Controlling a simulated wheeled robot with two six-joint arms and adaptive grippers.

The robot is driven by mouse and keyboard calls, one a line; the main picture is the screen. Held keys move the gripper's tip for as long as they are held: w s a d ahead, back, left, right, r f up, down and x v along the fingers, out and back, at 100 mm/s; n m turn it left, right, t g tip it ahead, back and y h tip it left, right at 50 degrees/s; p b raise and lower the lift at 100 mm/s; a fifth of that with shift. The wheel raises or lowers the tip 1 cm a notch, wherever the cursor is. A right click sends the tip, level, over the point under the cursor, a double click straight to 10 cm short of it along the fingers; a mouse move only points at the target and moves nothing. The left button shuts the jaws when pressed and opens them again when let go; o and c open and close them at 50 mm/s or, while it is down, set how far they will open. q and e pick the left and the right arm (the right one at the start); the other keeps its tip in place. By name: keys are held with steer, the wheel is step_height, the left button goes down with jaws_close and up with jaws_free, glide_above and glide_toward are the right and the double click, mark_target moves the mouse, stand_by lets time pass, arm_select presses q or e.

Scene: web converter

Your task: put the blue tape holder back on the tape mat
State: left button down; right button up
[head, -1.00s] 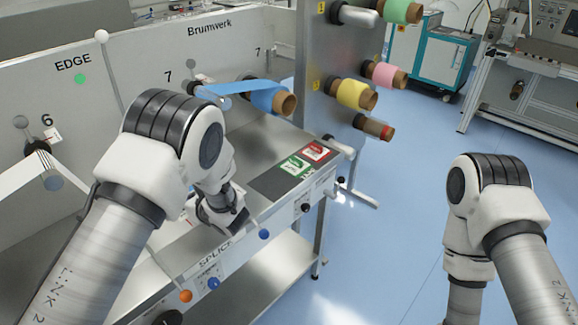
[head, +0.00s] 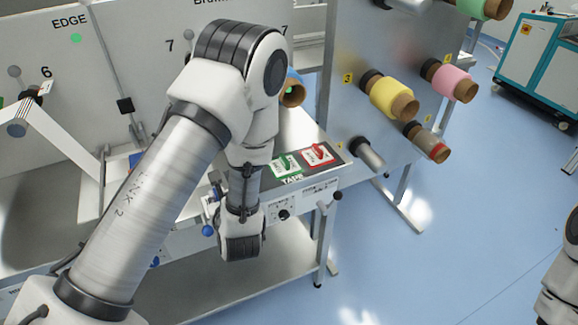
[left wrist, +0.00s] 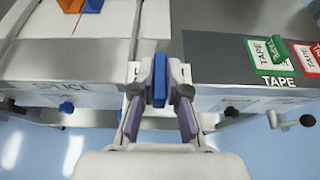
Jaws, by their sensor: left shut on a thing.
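My left gripper (left wrist: 159,88) is shut on the blue tape holder (left wrist: 160,75), seen edge-on between the fingers in the left wrist view. They are at the table's front, just left of the dark tape mat (left wrist: 212,62). Whether the holder touches the surface I cannot tell. On the mat lie a green holder (left wrist: 266,52) and a red holder (left wrist: 309,58); the head view shows the green one (head: 287,166) and red one (head: 318,154) too. There my left forearm hides most of the gripper and holder. My right gripper is out of view.
An orange piece (left wrist: 70,4) and a blue piece (left wrist: 93,5) lie on the splice table, left of the gripper. Knobs and a crank handle (head: 330,203) stick out at the table's front. Tape rolls, including a yellow one (head: 392,98), hang on the panel beyond.

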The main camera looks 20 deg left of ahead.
arm_select(q)
steer(key=w+p, duration=0.1)
steer(key=w, duration=0.1)
steer(key=w+a+p, duration=0.1)
steer(key=w, duration=0.1)
steer(key=shift+w+r, duration=0.2)
steer(key=shift+w, duration=0.2)
steer(key=w+p, duration=0.1)
steer(key=w, duration=0.2)
steer(key=w+f+p, duration=0.1)
steer(key=w, duration=0.3)
steer(key=w+p, duration=0.1)
steer(key=w, duration=0.2)
steer(key=shift+w+a+f, duration=0.15)
steer(key=shift+f, duration=0.1)
step_height(320, 180, down, 4)
steer(key=shift+r+p, duration=0.25)
steer(key=shift+p, duration=0.95)
steer(key=shift+w+f, duration=0.1)
steer(key=shift+f, duration=0.05)
steer(key=shift+f+b, duration=0.2)
steer(key=shift+b, duration=0.2)
steer(key=c, duration=1.2)
jaws_free()
steer(key=shift+r, duration=0.1)
